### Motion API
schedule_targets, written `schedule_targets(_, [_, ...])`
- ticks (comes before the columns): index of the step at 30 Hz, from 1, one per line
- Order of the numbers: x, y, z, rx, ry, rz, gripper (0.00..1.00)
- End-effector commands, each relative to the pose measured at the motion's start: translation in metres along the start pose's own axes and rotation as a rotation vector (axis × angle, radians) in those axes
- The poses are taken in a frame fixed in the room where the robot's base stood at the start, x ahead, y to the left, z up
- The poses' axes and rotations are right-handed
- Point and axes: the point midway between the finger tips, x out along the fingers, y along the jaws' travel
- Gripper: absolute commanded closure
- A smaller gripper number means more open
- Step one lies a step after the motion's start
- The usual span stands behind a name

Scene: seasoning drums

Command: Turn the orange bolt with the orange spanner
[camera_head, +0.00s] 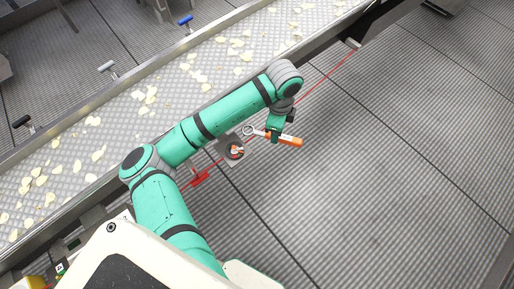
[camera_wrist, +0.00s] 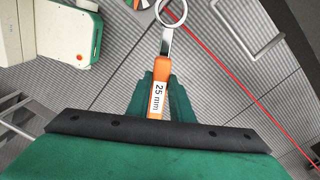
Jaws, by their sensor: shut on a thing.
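The orange spanner (camera_head: 291,141) has an orange handle and a metal ring end. My gripper (camera_head: 275,133) is shut on its handle. In the wrist view the spanner (camera_wrist: 161,74) points away from my gripper (camera_wrist: 160,95), with a "25 mm" label on the handle and the ring at the top edge. The orange bolt (camera_head: 237,150) sits in a dark round part on a small grey plate. In the head view the spanner's ring shows just above and right of the bolt, apart from it.
A conveyor (camera_head: 120,118) with scattered pale chips runs diagonally behind my arm, with blue, white and black handles along its far edge. A red line (camera_head: 330,73) runs along its near side, with a red piece (camera_head: 199,180) left of the plate. The ribbed floor (camera_head: 400,170) at right is clear.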

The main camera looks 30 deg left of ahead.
Motion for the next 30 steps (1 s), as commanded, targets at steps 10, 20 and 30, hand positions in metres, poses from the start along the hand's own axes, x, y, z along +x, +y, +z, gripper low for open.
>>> schedule_targets(10, [-0.020, 0.081, 0.036, 0.290, 0.000, -0.002, 1.00])
schedule_targets(20, [-0.017, 0.088, 0.039, 0.318, 0.002, -0.002, 1.00])
schedule_targets(30, [-0.002, 0.088, 0.037, 0.318, 0.002, -0.002, 1.00])
